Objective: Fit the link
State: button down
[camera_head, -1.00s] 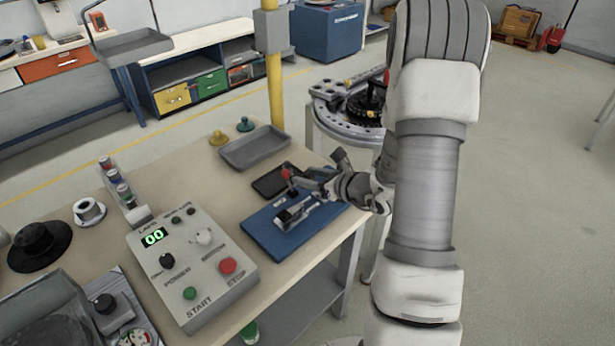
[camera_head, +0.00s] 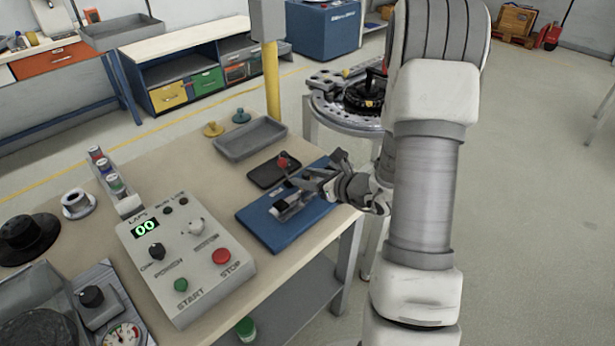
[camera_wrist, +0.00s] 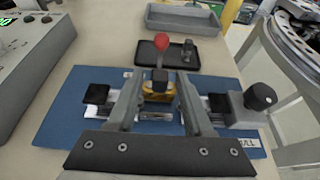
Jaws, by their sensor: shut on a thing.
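A metal fixture (camera_wrist: 219,105) with dark pads lies on a blue mat (camera_wrist: 70,120), also seen in the head view (camera_head: 262,222). At its middle is a brass-coloured block (camera_wrist: 158,90) with a red-knobbed lever (camera_wrist: 161,42); the knob also shows in the head view (camera_head: 283,160). A grey block with a black knob (camera_wrist: 259,96) stands at its right end. My gripper (camera_wrist: 160,84) reaches over the middle, one finger each side of the brass block and silver metal. It is shut on a metal part, mostly hidden between and below the fingers. In the head view my gripper (camera_head: 305,187) is low over the mat.
A black tray (camera_wrist: 205,55) with a small dark piece lies behind the mat, and a grey tray (camera_head: 250,138) farther back. A control box (camera_head: 190,260) reading 00 stands left of the mat. A round track table (camera_head: 345,115) is beyond the bench edge.

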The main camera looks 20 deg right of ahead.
jog(key=shift+f+b, duration=0.5)
jog(key=shift+f, duration=0.35)
jog(key=shift+b, duration=0.6)
dwell(1.1)
jog(key=shift+f+b, duration=1.15)
jog(key=shift+b, duration=0.05)
jog(key=shift+c, duration=1.1)
grip_release()
jog(key=p+v, duration=0.2)
jog(key=v, duration=1.5)
jog(key=shift+s+p, duration=0.2)
jog(key=shift+p, duration=0.1)
jog(key=shift+d, duration=0.15)
